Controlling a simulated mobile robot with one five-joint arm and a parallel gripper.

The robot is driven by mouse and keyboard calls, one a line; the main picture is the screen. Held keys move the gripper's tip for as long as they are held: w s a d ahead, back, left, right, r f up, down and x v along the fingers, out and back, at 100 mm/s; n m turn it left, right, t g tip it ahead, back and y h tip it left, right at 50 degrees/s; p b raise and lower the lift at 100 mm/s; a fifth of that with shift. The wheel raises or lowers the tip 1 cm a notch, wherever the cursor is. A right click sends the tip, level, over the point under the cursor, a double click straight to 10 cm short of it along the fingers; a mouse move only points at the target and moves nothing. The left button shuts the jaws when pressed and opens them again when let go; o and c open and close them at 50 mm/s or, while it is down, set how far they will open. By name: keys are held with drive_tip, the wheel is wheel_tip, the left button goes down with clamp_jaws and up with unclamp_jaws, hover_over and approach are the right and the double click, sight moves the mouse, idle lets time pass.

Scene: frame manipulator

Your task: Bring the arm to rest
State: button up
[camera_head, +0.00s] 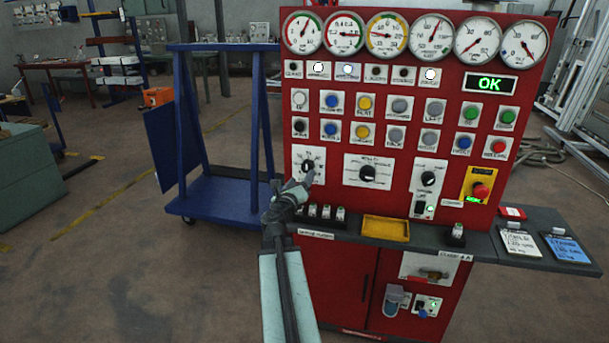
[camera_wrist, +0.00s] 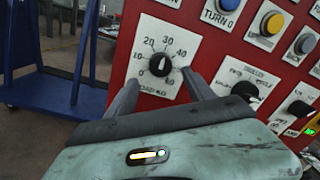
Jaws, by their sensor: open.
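My gripper (camera_head: 300,188) is raised in front of the left side of the red control panel (camera_head: 345,215), by the lower-left dial. In the wrist view my gripper (camera_wrist: 160,90) shows two dark fingers spread apart, with nothing held between them. The black knob (camera_wrist: 158,64) of a dial numbered up to 60 shows beyond and between the fingers. It is also seen in the head view (camera_head: 308,167), partly close to the fingertips. Whether a finger touches the knob or panel I cannot tell.
A grey shelf (camera_head: 375,241) juts out below the panel, with a yellow tray (camera_head: 386,229) and small labelled blocks (camera_head: 326,213). A blue cart (camera_head: 222,198) stands to the left. Open floor (camera_head: 110,270) lies at the lower left. An OK display (camera_head: 489,84) is lit green.

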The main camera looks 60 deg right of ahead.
drive_tip(key=shift+v, duration=1)
